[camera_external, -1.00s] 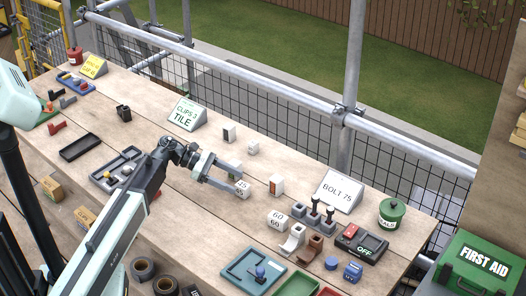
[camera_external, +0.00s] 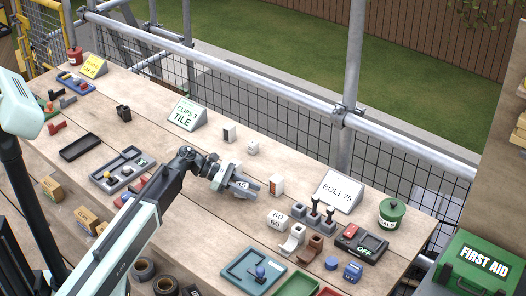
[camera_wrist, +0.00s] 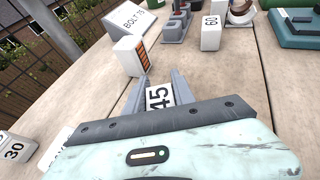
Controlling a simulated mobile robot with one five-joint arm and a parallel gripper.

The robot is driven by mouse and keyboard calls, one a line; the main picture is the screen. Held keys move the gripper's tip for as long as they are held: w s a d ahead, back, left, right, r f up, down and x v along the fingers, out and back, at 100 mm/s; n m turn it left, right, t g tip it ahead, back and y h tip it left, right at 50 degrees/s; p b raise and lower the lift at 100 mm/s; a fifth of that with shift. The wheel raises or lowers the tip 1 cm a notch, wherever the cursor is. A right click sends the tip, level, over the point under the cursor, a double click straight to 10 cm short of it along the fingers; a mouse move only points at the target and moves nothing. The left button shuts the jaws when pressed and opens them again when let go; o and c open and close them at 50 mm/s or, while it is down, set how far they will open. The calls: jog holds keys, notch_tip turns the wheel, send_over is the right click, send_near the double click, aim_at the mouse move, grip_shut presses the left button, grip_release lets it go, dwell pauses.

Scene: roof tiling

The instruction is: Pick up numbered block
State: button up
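A white block marked 45 (camera_wrist: 159,97) sits between the fingers of my gripper (camera_wrist: 159,88), with both fingers against its sides. In the external view, my gripper (camera_external: 246,187) is low over the table, and its fingers hide most of that block. I cannot tell whether the block is off the table. A block marked 60 (camera_external: 277,220) stands to the right, also in the wrist view (camera_wrist: 211,32). A block marked 30 (camera_wrist: 15,147) is at the lower left of the wrist view.
A white block with an orange side (camera_external: 277,186) stands close beyond my fingertips. The BOLT 75 sign (camera_external: 339,191), a bolt rack (camera_external: 314,216) and a green tin (camera_external: 392,212) are further right. The CLIPS 2 TILE sign (camera_external: 186,114) is behind left.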

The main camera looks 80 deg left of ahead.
grip_shut()
